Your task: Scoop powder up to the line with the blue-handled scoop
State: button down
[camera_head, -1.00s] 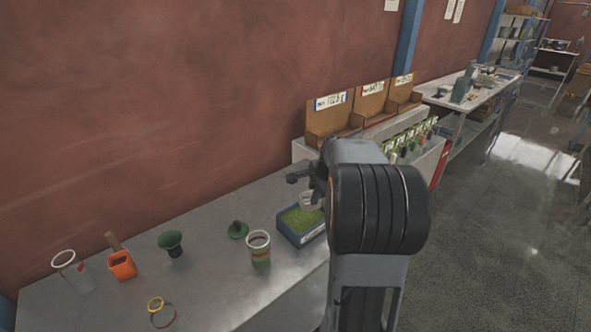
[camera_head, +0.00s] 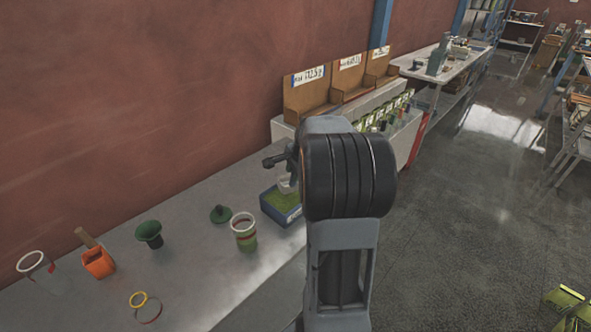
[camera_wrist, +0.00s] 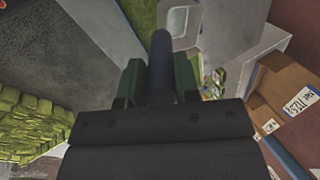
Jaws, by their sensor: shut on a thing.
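My gripper (camera_wrist: 159,76) is shut on the dark, bluish handle (camera_wrist: 161,52) of a scoop in the wrist view. The scoop's pale bowl (camera_wrist: 179,19) shows beyond the handle at the top. In the head view the pale bowl (camera_head: 286,183) hangs above the blue tray (camera_head: 277,217) of green powder. My arm hides part of the tray, and whether the bowl holds powder cannot be told. A green cup (camera_head: 245,239) with a white rim and a reddish band stands upright on the bench, left of the tray.
Left along the bench are a dark green lid-like piece (camera_head: 220,214), a green funnel (camera_head: 150,234), an orange holder (camera_head: 99,263), a clear container (camera_head: 45,275) and two rings (camera_head: 146,306). Brown bins (camera_head: 308,97) stand behind, near the wall. Bare bench lies in front of the funnel.

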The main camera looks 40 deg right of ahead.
jog(key=shift+f+b, duration=2.15)
jog(key=shift+f, duration=1.1)
jog(key=shift+r, duration=0.1)
notch_tip(320, 180, up, 9)
jog(key=p, duration=0.7)
jog(key=shift+f, duration=0.2)
jog(key=shift+s+f, duration=0.1)
